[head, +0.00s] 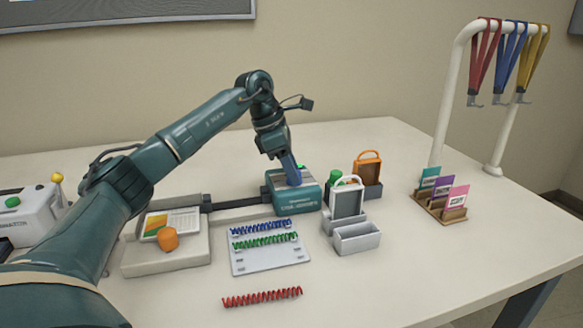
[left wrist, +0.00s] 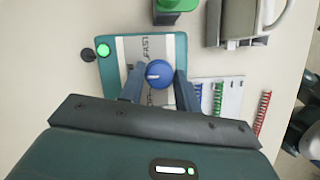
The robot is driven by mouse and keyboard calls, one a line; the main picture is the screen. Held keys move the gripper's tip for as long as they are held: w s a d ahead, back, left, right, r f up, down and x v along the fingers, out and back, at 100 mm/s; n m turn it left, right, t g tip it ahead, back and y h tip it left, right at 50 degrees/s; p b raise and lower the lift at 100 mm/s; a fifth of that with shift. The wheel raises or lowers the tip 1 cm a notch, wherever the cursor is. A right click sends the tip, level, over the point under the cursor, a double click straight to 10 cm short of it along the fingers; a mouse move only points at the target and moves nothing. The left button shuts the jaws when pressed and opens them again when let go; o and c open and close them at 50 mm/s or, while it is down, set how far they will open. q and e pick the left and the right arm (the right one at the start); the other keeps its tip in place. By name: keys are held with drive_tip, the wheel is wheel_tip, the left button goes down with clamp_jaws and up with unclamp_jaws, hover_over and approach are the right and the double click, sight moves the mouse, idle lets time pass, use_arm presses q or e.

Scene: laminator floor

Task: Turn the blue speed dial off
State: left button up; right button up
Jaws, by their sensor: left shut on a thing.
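The blue speed dial (left wrist: 159,73) is a round knob on a teal machine, seen from above in the left wrist view. A white pointer line on it points to the left of that picture. The panel under it reads FAST above the knob; other lettering is partly hidden. My left gripper (left wrist: 157,82) has a finger on each side of the dial and is shut on it. In the head view my left gripper (head: 291,178) reaches down onto the teal machine (head: 297,200) and mostly hides the dial. My right gripper is in neither view.
Coils lie on a white plate (head: 270,258) in front; a red coil (head: 262,297) lies nearer.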

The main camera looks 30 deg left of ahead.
use_arm(q)
drive_tip(key=shift+c, duration=1)
